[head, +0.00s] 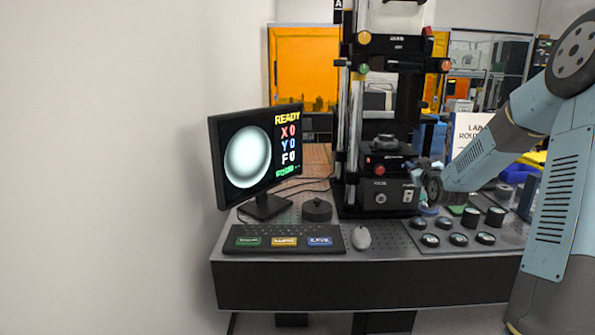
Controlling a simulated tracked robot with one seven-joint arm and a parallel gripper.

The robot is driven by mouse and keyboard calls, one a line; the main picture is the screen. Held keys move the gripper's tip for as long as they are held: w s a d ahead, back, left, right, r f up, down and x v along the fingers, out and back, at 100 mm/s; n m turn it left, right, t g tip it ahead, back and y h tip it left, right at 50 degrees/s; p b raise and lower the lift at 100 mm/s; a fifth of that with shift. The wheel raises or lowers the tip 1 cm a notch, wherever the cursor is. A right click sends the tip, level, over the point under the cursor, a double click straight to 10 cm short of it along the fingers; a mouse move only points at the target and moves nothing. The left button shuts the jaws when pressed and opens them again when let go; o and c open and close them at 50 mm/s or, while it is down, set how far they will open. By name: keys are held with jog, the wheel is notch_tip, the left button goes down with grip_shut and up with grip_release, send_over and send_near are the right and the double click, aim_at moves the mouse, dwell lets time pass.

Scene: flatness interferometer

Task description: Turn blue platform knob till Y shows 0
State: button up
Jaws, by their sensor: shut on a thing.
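The monitor (258,155) at the left shows READY, a round pale disc, and the readings X 0, Y 0 and F 0. The black interferometer stand (380,195) is right of it. A dark round part sits on its platform (385,160), with a red knob (379,170) on the front. My gripper (420,178) reaches in from the right and is shut at the platform's right side, where a bit of the blue knob (416,173) shows. The jaws and most of the knob are too small and covered to make out.
A tray of several dark round pieces (400,225) is at the right. Green, orange and red knobs sit higher on the stand.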

jog(key=o, duration=0.8)
jog(key=shift+s, duration=3.05)
